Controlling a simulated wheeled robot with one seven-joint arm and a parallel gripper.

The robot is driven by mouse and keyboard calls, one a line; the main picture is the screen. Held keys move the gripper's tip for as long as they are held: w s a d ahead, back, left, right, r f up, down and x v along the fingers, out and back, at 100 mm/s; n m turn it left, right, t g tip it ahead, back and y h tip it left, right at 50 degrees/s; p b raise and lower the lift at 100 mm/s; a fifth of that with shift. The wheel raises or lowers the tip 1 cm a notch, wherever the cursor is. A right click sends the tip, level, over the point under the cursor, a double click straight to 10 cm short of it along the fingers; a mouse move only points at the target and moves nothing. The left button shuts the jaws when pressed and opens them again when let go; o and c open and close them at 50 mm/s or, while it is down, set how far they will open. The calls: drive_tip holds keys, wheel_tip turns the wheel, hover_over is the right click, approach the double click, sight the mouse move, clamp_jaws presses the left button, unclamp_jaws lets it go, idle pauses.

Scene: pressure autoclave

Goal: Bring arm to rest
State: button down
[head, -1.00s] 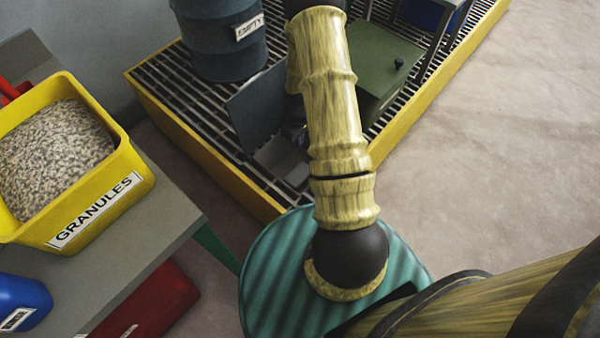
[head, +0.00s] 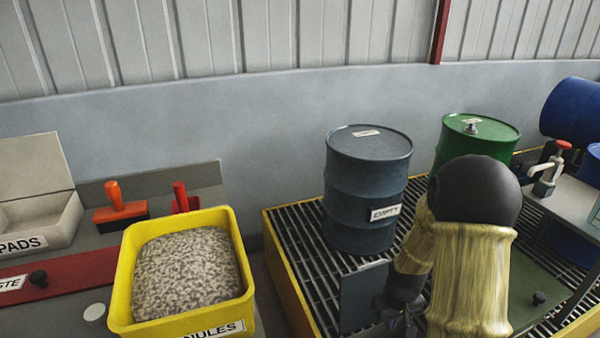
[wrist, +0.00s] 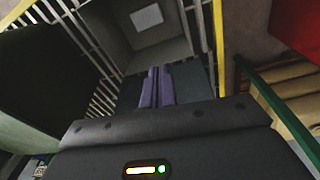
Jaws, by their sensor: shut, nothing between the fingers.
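My arm shows at the lower right of the head view, with a dark round joint and pale, wood-like links. My gripper (head: 402,312) is dark, partly hidden behind the arm, and hangs low over the grated platform beside an upright grey panel (head: 363,297). In the wrist view its two purple-grey fingers (wrist: 156,88) are together with nothing between them. They point toward a grey open box-like shape (wrist: 178,42) with a pale patch; I cannot tell whether they touch it.
A grey drum labelled EMPTY (head: 367,190) and a green drum (head: 475,138) stand on the yellow-edged grating (head: 290,275). A green box top (head: 540,285) is right of the arm. A yellow granules bin (head: 125,290) stands on the left bench. A wall is behind.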

drive_tip(key=s+a+r+m+t, duration=0.1)
drive_tip(key=s+a+r, duration=0.3)
drive_tip(key=s+r, duration=0.15)
drive_tip(key=s+a+r+m, duration=0.1)
drive_tip(key=s+a+r, duration=0.35)
drive_tip(key=r, duration=0.25)
wheel_tip(320, 180, up, 34)
drive_tip(key=p, duration=3.3)
drive_tip(key=shift+s+d+p, duration=0.35)
drive_tip(key=shift+d, duration=0.1)
